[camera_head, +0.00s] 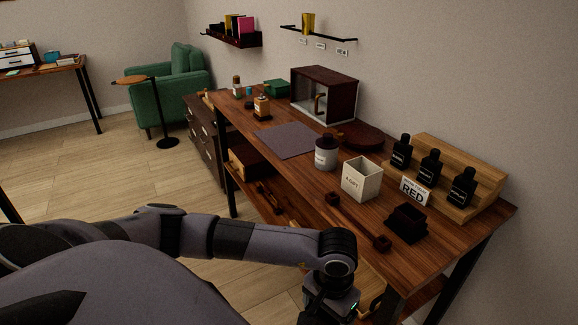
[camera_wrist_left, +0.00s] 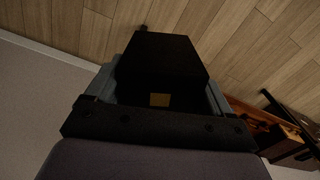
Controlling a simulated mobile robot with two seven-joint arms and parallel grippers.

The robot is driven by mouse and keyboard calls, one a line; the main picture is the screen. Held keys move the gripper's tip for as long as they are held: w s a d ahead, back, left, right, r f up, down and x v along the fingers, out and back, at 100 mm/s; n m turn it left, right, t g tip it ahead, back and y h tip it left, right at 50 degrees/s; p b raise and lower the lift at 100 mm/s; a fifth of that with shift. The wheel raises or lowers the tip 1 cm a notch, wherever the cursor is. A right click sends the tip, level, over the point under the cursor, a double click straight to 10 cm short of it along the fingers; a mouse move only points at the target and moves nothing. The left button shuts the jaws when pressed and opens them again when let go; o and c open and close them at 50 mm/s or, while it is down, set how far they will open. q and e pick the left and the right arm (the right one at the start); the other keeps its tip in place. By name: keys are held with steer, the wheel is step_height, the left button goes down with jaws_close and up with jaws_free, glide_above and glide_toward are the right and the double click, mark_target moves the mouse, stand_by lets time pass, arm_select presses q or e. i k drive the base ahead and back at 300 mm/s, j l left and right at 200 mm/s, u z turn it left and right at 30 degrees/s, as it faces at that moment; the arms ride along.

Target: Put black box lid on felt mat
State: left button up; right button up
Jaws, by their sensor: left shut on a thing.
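The left wrist view shows my left gripper (camera_wrist_left: 163,88) shut on a dark, boxy thing (camera_wrist_left: 160,55), which appears to be the black box lid. Its two grey-blue fingers lie along its sides. In the head view my left wrist (camera_head: 333,285) is at the bottom, at the front edge of the table; the fingertips and the held lid are hidden or out of frame there. The grey felt mat (camera_head: 288,140) lies flat and bare on the table, well beyond the wrist. A dark, small box (camera_head: 405,225) stands at the near right. My right gripper is not in view.
Around the mat stand a white jar (camera_head: 326,153), a cream box (camera_head: 361,180), an amber bottle (camera_head: 262,107) and a glass-fronted cabinet (camera_head: 323,95). A wooden stepped stand (camera_head: 470,165) with black bottles is at right.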

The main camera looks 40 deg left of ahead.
mark_target(291, 138)
steer(key=j+z, duration=0.1)
steer(key=j, duration=0.8)
steer(key=j+z, duration=0.1)
steer(key=j, duration=0.75)
steer(key=k+j+z, duration=0.15)
steer(key=j, duration=0.7)
